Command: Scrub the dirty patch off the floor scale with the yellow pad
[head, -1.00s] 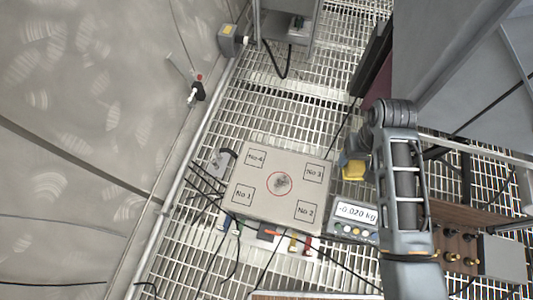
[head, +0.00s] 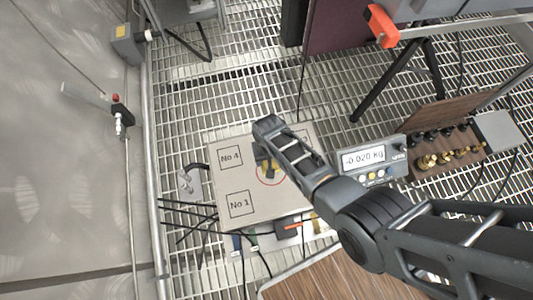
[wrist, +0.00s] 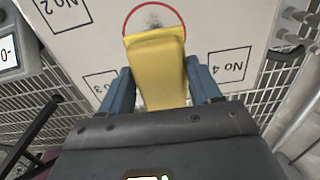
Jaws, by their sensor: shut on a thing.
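The floor scale (head: 262,209) is a pale square plate with numbered corner boxes and a red circle at its middle. The dirty patch (wrist: 152,22) is a dark smudge inside the red circle, partly hidden by the pad in the wrist view. The yellow pad (wrist: 156,65) is held between the two blue-grey fingers, and its far edge overlaps the circle. My gripper (head: 268,165) is shut on the pad over the middle of the scale. I cannot tell whether the pad touches the plate.
The scale's display (head: 363,160) reads -0.020 kg, right of the plate. A wooden box of brass weights (head: 440,155) stands farther right. Cables and small coloured items lie by the plate's front edge. A tripod (head: 395,85) stands behind on the grating.

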